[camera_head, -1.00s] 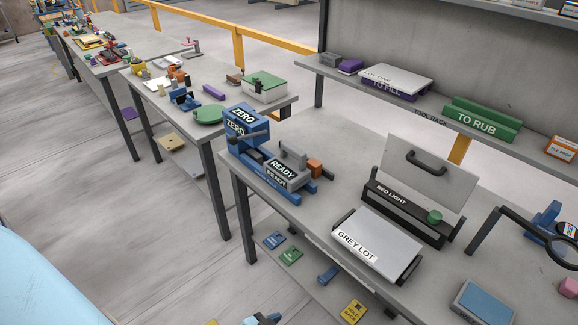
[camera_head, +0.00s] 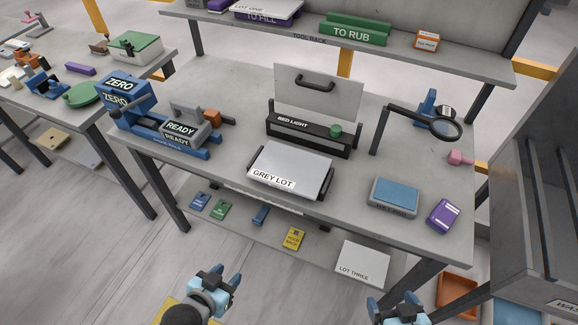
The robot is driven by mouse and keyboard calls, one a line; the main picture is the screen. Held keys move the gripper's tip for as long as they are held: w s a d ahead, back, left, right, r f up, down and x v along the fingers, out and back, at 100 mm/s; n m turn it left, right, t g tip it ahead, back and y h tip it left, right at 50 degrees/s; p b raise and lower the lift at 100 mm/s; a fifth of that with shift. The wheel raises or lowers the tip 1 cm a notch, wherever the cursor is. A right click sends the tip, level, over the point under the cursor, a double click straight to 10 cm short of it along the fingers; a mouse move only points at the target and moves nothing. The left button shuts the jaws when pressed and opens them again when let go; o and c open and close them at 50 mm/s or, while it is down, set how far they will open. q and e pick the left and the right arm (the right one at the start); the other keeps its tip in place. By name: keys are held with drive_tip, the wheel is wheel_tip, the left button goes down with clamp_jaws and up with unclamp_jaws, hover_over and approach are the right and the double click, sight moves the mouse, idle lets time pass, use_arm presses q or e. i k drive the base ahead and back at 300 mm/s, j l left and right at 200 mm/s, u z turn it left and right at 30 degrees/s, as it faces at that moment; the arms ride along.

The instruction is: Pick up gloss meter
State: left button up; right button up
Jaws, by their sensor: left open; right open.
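No label reading gloss meter is legible, so I cannot tell for certain which thing it is. A grey device marked READY (camera_head: 181,129), with a raised grip and an orange end, sits on a blue stand (camera_head: 148,132) at the table's left. A blue block marked ZERO (camera_head: 118,98) is at the stand's left end. A blue-topped pad (camera_head: 396,191) and a purple box (camera_head: 444,216) lie at the right front. My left gripper (camera_head: 222,282) is open and empty, low before the table. My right gripper (camera_head: 404,302) is open, partly cut off by the bottom edge.
The stone-grey table (camera_head: 230,95) also holds the GREY LOT slab (camera_head: 290,165), the BED LIGHT bar (camera_head: 305,138) with an upright panel, and a magnifier (camera_head: 446,129). A lower shelf (camera_head: 330,235) carries small cards. A grey cabinet (camera_head: 530,210) stands at right.

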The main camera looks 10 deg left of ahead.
sight(182, 129)
drive_tip(key=j+u, duration=0.1)
drive_tip(key=u, duration=0.75)
drive_tip(key=j+u, duration=0.1)
drive_tip(key=u, duration=0.3)
drive_tip(key=i, duration=0.05)
